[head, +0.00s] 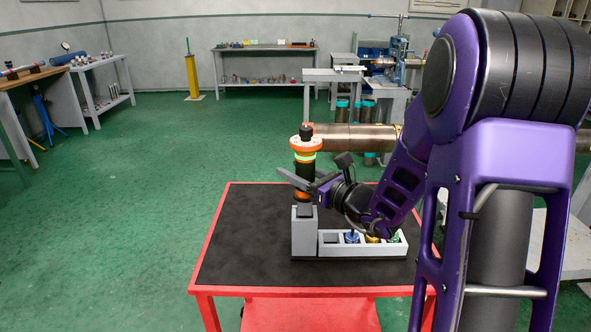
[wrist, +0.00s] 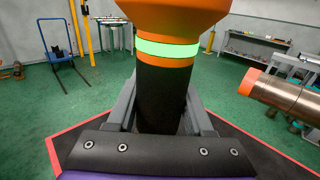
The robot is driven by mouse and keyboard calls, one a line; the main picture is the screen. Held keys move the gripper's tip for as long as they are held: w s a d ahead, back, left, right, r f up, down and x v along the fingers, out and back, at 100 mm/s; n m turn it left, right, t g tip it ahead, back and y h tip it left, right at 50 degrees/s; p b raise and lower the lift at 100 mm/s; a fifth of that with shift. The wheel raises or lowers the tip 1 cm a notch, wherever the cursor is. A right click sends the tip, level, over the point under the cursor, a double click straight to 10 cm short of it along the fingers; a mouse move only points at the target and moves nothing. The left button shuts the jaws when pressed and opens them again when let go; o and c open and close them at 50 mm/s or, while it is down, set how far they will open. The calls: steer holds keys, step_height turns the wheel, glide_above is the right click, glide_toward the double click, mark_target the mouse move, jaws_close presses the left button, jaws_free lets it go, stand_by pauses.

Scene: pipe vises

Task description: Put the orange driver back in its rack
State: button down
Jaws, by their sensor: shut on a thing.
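The orange driver (head: 305,158) stands upright, with an orange collar, a glowing green band and a black body. It fills the middle of the wrist view (wrist: 163,95), where its top is cut off. My gripper (head: 301,181) is shut around the black body, one finger on each side in the wrist view (wrist: 160,118). The grey rack (head: 304,236) stands on the black-topped red table, with a tall block at left and a low row of slots at right. The driver's lower end is at the tall block's top; I cannot tell whether it is seated there.
The low slots hold a blue piece (head: 352,237) and other coloured pieces, partly hidden by my arm. A large metal pipe (head: 350,137) with an orange end lies behind the table (head: 235,240). The table's left side is clear.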

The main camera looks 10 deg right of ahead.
steer(key=shift+f, duration=2.35)
stand_by(2.0)
steer(key=shift+c, duration=1.1)
jaws_free()
steer(key=shift+f, duration=0.1)
steer(key=v, duration=1.7)
steer(key=shift+s+p, duration=0.2)
steer(key=shift+p, duration=0.25)
steer(key=shift+d, duration=0.1)
